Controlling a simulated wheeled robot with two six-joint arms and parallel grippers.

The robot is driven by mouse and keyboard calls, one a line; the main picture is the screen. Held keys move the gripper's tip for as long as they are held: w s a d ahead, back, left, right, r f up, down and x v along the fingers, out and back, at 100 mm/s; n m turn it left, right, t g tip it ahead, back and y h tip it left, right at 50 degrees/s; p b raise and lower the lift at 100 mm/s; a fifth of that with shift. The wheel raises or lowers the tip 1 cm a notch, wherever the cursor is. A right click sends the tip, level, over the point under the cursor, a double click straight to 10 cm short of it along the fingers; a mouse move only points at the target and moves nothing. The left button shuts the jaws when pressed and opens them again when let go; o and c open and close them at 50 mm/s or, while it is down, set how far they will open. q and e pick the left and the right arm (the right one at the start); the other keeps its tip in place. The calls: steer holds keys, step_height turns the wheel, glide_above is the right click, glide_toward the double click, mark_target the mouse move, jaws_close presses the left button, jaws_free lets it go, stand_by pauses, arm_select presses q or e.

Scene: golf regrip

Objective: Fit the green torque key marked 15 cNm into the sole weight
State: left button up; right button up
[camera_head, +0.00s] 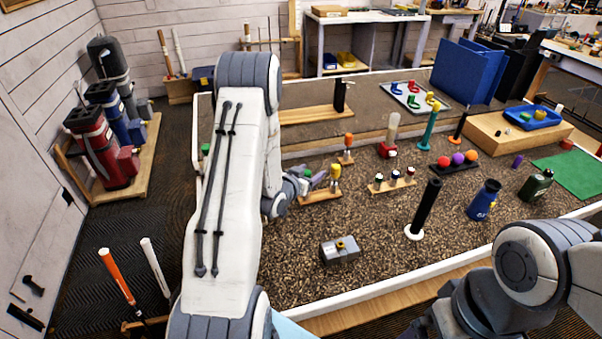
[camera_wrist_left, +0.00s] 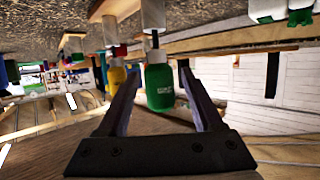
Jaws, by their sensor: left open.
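My left gripper (camera_wrist_left: 159,72) is open in the left wrist view, with one finger on each side of a green handle (camera_wrist_left: 160,87). The handle has small pale lettering that I cannot read, and a gap shows beside the right finger. It looks like the green torque key. I cannot make out the sole weight.
A small rack (camera_head: 391,184) of white-topped pieces stands right of the tool stand. A black upright grip (camera_head: 425,208) on a white base, a blue bottle (camera_head: 484,200) and a dark green canister (camera_head: 537,185) stand farther right. The speckled bench top around the grey block is clear.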

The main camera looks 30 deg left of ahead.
arm_select(q)
steer(key=shift+w+f, duration=0.2)
steer(key=shift+w, duration=0.2)
steer(key=shift+c, duration=0.3)
jaws_close()
steer(key=shift+r, duration=0.15)
